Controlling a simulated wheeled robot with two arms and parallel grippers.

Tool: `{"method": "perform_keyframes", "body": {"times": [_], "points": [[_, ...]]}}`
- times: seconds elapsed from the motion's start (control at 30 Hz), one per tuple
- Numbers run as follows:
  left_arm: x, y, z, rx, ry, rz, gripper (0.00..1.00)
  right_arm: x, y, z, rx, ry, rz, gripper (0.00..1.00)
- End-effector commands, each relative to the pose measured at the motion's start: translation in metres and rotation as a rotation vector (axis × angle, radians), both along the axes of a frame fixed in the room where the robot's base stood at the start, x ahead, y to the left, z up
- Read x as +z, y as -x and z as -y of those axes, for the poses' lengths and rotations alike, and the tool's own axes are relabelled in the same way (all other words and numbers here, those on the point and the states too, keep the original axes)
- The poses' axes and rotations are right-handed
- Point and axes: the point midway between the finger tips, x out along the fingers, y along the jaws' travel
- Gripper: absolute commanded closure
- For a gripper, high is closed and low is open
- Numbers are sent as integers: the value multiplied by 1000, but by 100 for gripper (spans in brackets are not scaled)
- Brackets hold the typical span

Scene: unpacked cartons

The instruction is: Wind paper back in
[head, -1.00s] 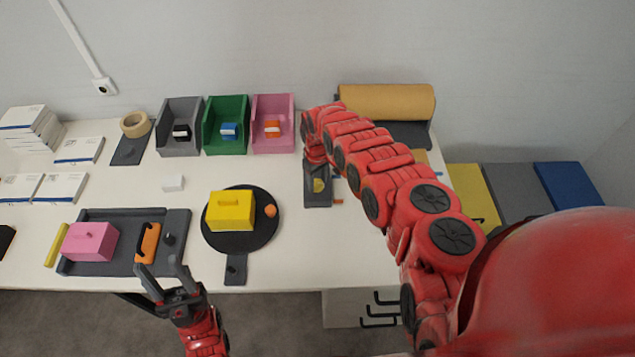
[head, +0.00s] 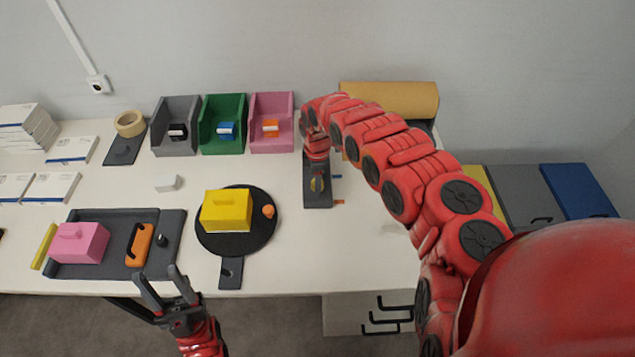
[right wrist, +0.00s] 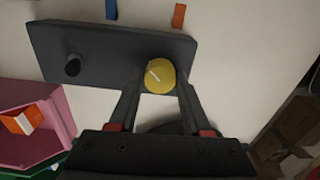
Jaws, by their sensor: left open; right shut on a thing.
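A yellow knob (head: 317,184) with a pale pointer line sits on a dark plate (head: 318,201) near the middle of the table. In the right wrist view the knob (right wrist: 162,76) is between the fingers of my right gripper (right wrist: 160,88), and the line slants. My right gripper (head: 317,178) is shut on the knob from above. A brown paper roll (head: 392,98) lies at the back right; my right arm hides much of the area in front of it, so any paper drawn out is mostly hidden. My left gripper (head: 163,292) is open and empty at the front edge.
Blue (right wrist: 111,9) and orange (right wrist: 179,15) marks lie beside the plate. Grey, green and pink bins (head: 271,142) stand behind it. A black turntable (head: 208,245) with a yellow box (head: 227,211) and a dark tray (head: 90,271) are to the left.

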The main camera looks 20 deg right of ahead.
Motion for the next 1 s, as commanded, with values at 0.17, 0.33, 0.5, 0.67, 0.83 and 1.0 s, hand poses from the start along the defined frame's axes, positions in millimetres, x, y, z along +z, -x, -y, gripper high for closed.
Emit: {"method": "perform_keyframes", "body": {"times": [0.17, 0.33, 0.5, 0.67, 0.83, 1.0], "points": [[-10, 0, 0, 0, 0, 0, 50, -3, 0, 0, 166, -1, 0, 100], [-17, 0, 0, 0, 0, 0, 50, -3, 1, 0, 326, -1, -2, 100], [-23, 0, 0, 0, 0, 0, 50, -3, 0, -1, 474, -1, -1, 100], [-28, 0, 0, 0, 0, 0, 50, -2, 0, -1, 587, -1, 1, 100], [-32, 0, 0, 0, 0, 0, 50, -2, 0, -1, 678, -1, 1, 100], [-34, 0, 0, 0, 0, 0, 50, -1, 1, -1, 733, -2, -1, 100]]}}
